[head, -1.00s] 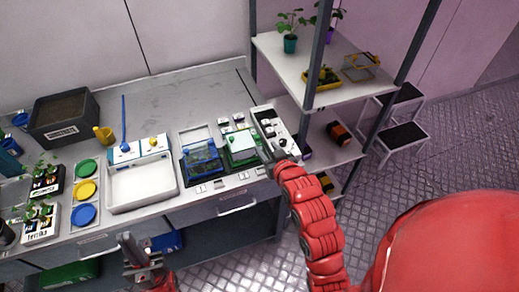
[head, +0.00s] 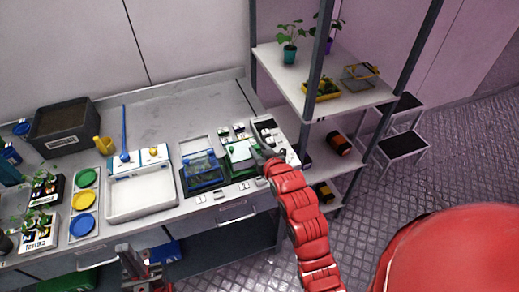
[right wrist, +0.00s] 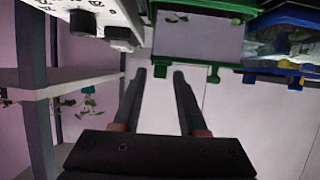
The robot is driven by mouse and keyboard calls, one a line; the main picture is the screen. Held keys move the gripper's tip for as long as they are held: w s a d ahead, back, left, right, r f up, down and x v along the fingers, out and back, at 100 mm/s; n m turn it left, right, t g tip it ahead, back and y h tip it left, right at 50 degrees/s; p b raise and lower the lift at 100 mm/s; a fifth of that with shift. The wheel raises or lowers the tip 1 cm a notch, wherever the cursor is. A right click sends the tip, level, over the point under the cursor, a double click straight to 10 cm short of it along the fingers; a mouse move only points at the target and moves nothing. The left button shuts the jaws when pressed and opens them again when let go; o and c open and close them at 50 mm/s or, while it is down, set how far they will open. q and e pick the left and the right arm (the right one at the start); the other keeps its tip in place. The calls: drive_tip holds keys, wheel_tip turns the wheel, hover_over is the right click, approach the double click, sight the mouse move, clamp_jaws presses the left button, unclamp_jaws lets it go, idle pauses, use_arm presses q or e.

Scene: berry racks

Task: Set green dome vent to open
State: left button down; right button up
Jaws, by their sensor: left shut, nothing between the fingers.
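The green-framed dome (head: 243,169) stands on the bench beside the blue-framed dome (head: 203,172). A pale panel (head: 240,151) shows on its top; I cannot tell the vent's setting. My right gripper (head: 258,153) is at the green dome's right side in the head view, close to it; contact cannot be told. In the right wrist view my right gripper (right wrist: 160,72) has its two fingers apart with nothing between them. The green frame (right wrist: 197,57) with small tabs is just beyond the fingertips. My left gripper (head: 126,254) is shut and empty, low before the bench front.
A white control box (head: 268,130) stands right of the domes. A white tray (head: 140,200) and a board with green, yellow and blue discs (head: 84,202) lie to the left. A shelf rack (head: 318,100) stands at the right.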

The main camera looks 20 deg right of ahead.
clamp_jaws()
idle(1.2)
